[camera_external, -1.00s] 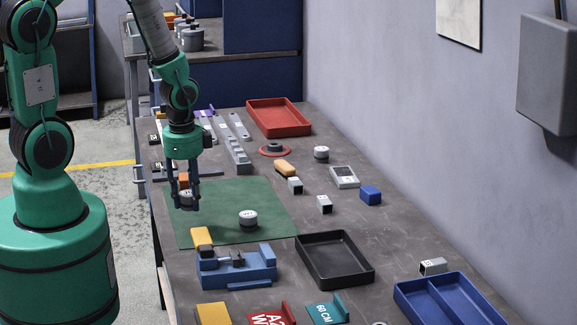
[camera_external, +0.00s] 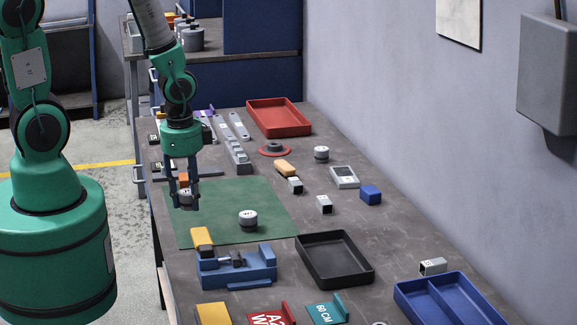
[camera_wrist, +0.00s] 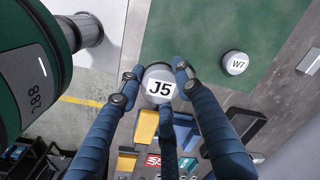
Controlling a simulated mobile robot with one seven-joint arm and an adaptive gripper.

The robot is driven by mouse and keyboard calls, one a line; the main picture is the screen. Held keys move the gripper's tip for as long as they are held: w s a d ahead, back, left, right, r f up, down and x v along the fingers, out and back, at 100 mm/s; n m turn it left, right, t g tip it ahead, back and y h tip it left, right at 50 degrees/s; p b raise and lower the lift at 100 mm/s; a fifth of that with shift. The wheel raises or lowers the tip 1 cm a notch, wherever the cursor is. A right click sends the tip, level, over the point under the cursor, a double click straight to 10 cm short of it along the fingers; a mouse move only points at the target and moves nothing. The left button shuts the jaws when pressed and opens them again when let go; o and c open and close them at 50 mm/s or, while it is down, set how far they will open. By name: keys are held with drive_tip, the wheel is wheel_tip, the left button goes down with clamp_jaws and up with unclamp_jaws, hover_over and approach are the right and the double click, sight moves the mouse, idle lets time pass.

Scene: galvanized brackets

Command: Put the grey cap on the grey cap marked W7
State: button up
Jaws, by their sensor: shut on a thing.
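A grey cap with a white top marked J5 (camera_wrist: 158,86) is between the fingers of my gripper (camera_external: 186,189), which is shut on it. In the external view the held cap (camera_external: 187,195) is partly hidden by the fingers, over the far left part of the green mat. The grey cap marked W7 (camera_external: 248,220) stands upright on the mat, to the right of and nearer than my gripper. It also shows in the wrist view (camera_wrist: 235,63), to the right of the held cap. The two caps are apart.
The green mat (camera_external: 220,228) is otherwise clear around W7. A blue vise-like fixture (camera_external: 262,270) and a yellow block (camera_external: 201,238) are at its near edge. A black tray (camera_external: 335,279) stands to the right. Grey metal bars (camera_external: 238,157) lie behind the mat.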

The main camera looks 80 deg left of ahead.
drive_tip(key=shift+w, duration=0.1)
hover_over(249, 213)
drive_tip(key=shift+d+f+b, duration=0.1)
drive_tip(key=shift+f+b, duration=0.2)
drive_tip(key=shift+f, duration=0.4)
drive_tip(key=shift+f, duration=1.8)
drive_tip(key=shift+f+b, duration=0.1)
drive_tip(key=shift+b, duration=0.2)
drive_tip(key=o, duration=1.2)
